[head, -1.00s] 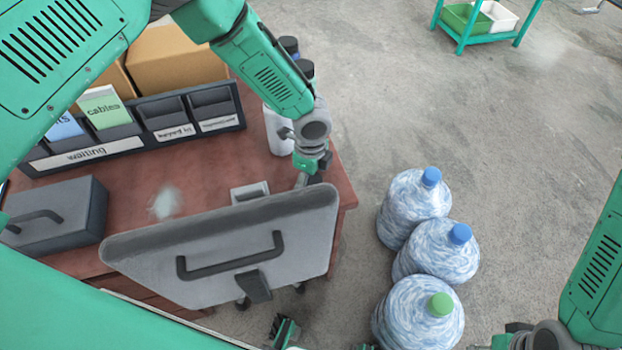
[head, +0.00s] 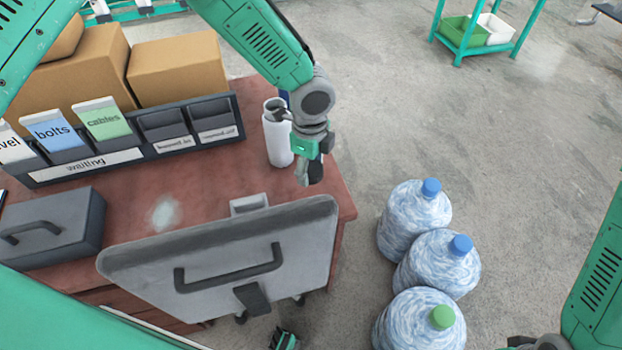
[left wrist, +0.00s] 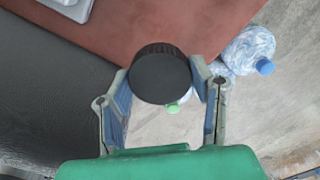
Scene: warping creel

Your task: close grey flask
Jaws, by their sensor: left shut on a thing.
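The flask (head: 278,138) is a pale grey-white cylinder standing upright near the table's right edge. Its top looks open, with a grey rim, and part of it is close behind my left wrist. My left gripper (head: 309,172) is just right of and in front of the flask, pointing down over the table edge. In the left wrist view my left gripper (left wrist: 164,92) is shut on a round black cap (left wrist: 160,78). The cap is hard to make out in the head view. My right arm shows at the right edge, its gripper out of frame.
A black organizer (head: 140,145), cardboard boxes (head: 178,70) and a closed dark case (head: 52,228) are on the red-brown table (head: 200,190). Several large bottles (head: 410,220) stand on the floor at right.

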